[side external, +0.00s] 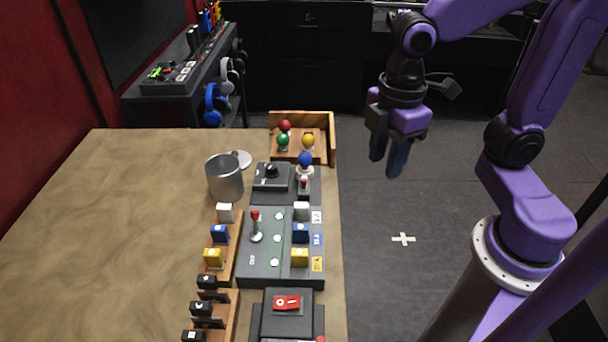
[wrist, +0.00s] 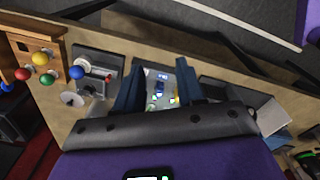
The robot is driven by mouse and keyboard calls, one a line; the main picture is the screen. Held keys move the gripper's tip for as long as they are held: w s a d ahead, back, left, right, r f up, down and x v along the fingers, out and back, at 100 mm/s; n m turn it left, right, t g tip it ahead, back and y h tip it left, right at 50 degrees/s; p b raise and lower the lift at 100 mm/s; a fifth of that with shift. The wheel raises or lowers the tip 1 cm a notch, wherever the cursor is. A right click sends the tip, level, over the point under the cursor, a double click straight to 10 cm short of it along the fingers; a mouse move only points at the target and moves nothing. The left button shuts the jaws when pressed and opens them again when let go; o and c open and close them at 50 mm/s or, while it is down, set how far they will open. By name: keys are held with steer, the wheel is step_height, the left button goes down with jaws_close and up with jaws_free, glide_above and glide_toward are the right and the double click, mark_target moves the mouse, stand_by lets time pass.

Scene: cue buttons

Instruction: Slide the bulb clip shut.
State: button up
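A blue bulb (side external: 305,159) stands upright in a white socket on a small grey box near the table's right edge. A small part with a red tip (side external: 304,182), perhaps the bulb clip, is just in front of the socket; its exact position is too small to tell. In the wrist view the blue bulb (wrist: 76,72) is left of the fingers, with a red-tipped part (wrist: 108,77) beside it. My gripper (side external: 385,166) is to the right of the table edge, above the floor, apart from the bulb. Its fingers (wrist: 160,66) are spread, with nothing between them.
A wooden tray (side external: 332,140) holds red, green and yellow bulbs at the back. A metal mug (side external: 225,180) stands left of a dial box (side external: 271,175). A panel (side external: 255,270) with a joystick and coloured buttons is in front. The table's left side is clear.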

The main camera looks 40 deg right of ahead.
mark_target(304, 180)
steer(key=w+a+r+n, duration=0.2)
steer(key=w, duration=0.6)
steer(key=w+a+r+n, duration=0.1)
steer(key=w+r+n, duration=0.1)
steer(key=w, duration=0.6)
steer(key=f, duration=1.7)
steer(key=shift+w+a+f, duration=0.1)
steer(key=shift+w+f, duration=0.1)
jaws_close()
